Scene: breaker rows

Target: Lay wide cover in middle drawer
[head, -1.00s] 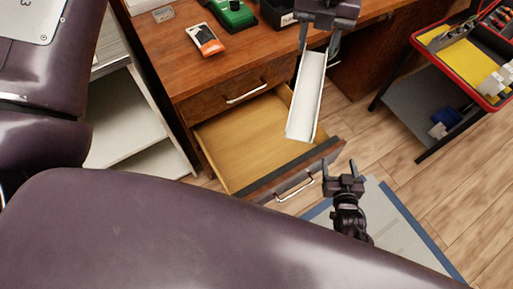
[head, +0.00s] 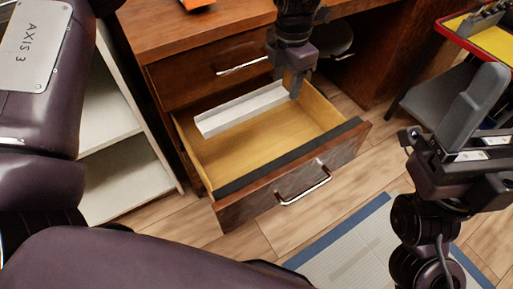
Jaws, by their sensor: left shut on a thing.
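The wide cover (head: 240,108) is a long white channel piece. It lies across the opening of the pulled-out drawer (head: 265,145), toward its rear, and slants up to the right. My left gripper (head: 292,85) points down over the drawer and is shut on the cover's right end. I cannot tell whether the cover touches the drawer floor. The drawer has a bare wooden floor, a dark front edge and a metal handle (head: 305,188). My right gripper (head: 440,125) is at the right, away from the drawer, with its fingers apart and nothing between them.
A closed drawer (head: 212,68) is above the open one, under the desk top (head: 190,28). A white shelf unit (head: 125,160) stands close on the left. A cart with a red-rimmed tray (head: 450,28) is at the upper right. A blue-edged mat (head: 345,255) lies on the floor.

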